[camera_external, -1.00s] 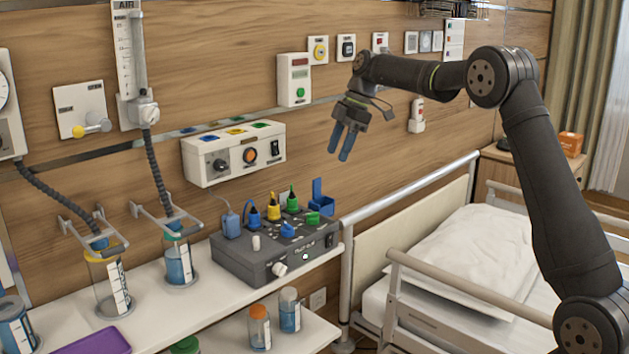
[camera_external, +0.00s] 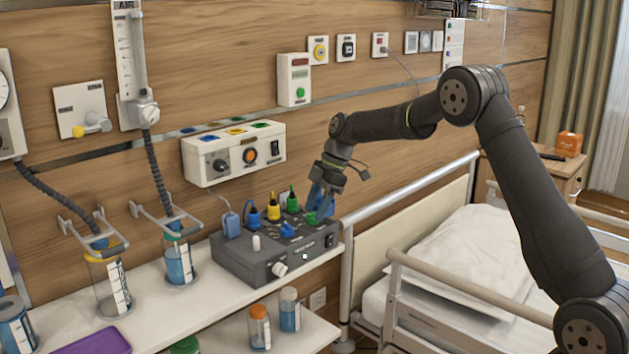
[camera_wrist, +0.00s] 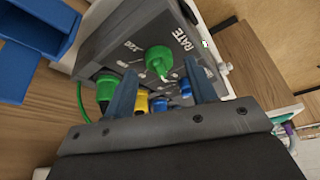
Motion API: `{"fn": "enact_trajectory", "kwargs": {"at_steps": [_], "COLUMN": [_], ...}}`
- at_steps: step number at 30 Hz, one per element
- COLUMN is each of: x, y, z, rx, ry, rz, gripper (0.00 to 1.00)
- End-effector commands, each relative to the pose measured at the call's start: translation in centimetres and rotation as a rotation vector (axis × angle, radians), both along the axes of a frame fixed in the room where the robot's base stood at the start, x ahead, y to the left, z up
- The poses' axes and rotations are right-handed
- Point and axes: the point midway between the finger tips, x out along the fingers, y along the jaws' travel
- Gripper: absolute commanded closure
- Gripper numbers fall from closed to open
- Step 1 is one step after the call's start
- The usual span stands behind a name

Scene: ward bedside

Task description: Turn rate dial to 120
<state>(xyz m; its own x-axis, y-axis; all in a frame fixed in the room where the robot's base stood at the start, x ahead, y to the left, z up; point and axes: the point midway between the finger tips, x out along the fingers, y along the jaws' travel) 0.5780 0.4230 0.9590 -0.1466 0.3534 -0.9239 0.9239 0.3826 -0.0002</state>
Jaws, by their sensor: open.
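The green rate dial (camera_wrist: 157,60) sits on the sloped top of the grey control box, with "RATE" printed beside it in the wrist view. In the external view the dial (camera_external: 312,217) is partly covered by my gripper. My gripper (camera_external: 318,205) is open and empty, pointing down just above the dial. In the wrist view the fingers of my gripper (camera_wrist: 160,75) appear on either side of the dial; I cannot tell whether they touch it.
The grey control box (camera_external: 245,262) stands on a white shelf, with blue, yellow and green plugs along its back. The bed rail (camera_external: 410,200) runs to the right. Jars stand left and below.

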Motion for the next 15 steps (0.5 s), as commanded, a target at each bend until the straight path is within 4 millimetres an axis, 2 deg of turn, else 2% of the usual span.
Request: {"fn": "enact_trajectory", "kwargs": {"at_steps": [4,13,15], "x": [-0.19,-0.20,-0.19], "y": [0.40,0.45,0.43], "z": [-0.92,-1.10,-1.09], "rx": [0.000,0.000,0.000], "ry": [0.000,0.000,0.000], "rz": [0.001,0.000,0.000], "gripper": [0.49,0.49,0.62]}}
